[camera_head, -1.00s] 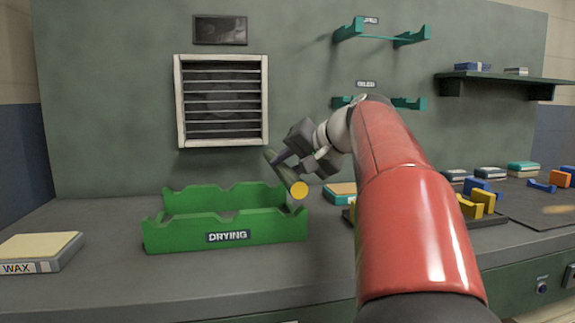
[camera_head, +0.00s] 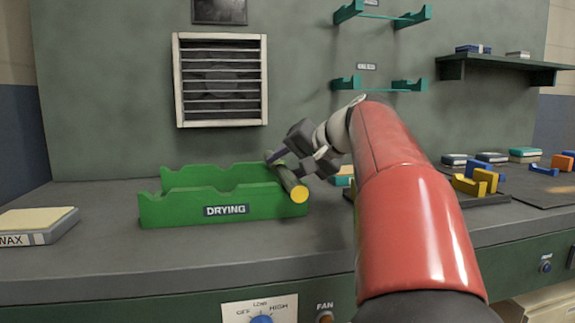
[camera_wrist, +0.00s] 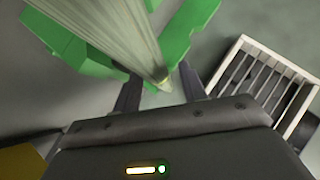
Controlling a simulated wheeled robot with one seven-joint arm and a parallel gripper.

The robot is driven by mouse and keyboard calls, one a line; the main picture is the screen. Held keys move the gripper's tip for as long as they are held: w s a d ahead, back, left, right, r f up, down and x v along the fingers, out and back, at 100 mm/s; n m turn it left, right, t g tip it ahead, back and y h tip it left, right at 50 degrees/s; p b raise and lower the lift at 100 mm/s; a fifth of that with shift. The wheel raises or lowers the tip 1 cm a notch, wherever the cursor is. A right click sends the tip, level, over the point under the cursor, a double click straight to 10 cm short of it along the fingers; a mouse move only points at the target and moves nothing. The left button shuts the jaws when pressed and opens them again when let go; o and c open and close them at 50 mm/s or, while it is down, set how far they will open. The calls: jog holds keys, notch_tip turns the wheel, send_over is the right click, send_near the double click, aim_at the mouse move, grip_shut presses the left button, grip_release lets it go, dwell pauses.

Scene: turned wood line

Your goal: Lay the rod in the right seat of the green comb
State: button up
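The rod (camera_head: 289,181) is olive with a yellow front end. In the head view it lies across the right end of the green comb (camera_head: 170,212), which is labelled DRYING, and appears to rest in the right seat. The comb's left and middle seats are empty. My gripper (camera_head: 284,162) is at the rod's rear part, reaching in from the right. In the wrist view the rod (camera_wrist: 125,45) runs between my two fingers (camera_wrist: 158,85), with a visible gap on the right side, so they look open. The comb (camera_wrist: 190,25) is partly hidden by the rod there.
A wax box (camera_head: 38,226) stands on the bench at the left. A dark tray with yellow blocks (camera_head: 476,184) lies right of my arm. A vent (camera_head: 220,80) is on the back wall, and teal racks (camera_head: 380,85) hang above. Bench between wax box and comb is clear.

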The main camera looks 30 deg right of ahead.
jog(key=shift+o, duration=0.7)
